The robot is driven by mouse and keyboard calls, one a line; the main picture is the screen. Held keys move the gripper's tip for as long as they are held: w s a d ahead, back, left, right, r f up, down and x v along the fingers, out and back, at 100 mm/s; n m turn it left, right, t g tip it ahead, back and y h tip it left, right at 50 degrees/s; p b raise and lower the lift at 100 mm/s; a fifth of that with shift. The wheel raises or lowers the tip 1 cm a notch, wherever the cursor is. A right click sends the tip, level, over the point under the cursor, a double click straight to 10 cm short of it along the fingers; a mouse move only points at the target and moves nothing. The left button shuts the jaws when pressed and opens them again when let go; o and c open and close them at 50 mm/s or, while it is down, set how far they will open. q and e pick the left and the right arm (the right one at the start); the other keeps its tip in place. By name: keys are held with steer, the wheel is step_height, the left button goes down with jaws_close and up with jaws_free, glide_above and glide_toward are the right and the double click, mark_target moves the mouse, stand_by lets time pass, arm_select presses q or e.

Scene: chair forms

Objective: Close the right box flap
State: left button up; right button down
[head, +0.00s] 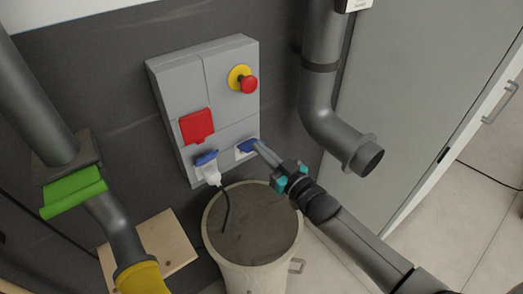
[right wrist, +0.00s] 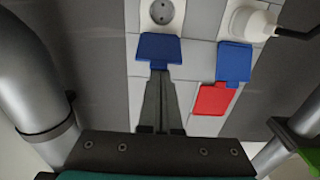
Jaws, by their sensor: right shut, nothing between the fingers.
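The right box flap (head: 247,145) is a blue lid on the lower right of the grey wall box (head: 232,75). It stands open above its white socket. In the right wrist view the flap (right wrist: 160,48) is straight ahead of the fingers, with the uncovered round socket (right wrist: 162,13) beyond it. My right gripper (head: 261,147) is shut and empty, its tips at the flap's edge; I cannot tell whether they touch. The gripper's narrow fingers also show in the right wrist view (right wrist: 160,78). My left gripper is not in view.
Left of the flap, a second blue flap (head: 206,158) is open above a white plug (head: 211,174) with a black cable. A red cover (head: 196,126) and a red button (head: 249,85) are on the box. A barrel (head: 257,245) stands below; a grey pipe (head: 322,95) hangs to the right.

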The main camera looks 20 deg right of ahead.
step_height(320, 180, down, 8)
steer(key=t+y+b, duration=0.1)
steer(key=t+b, duration=0.2)
steer(key=b, duration=1)
steer(key=shift+r, duration=0.2)
stand_by(0.6)
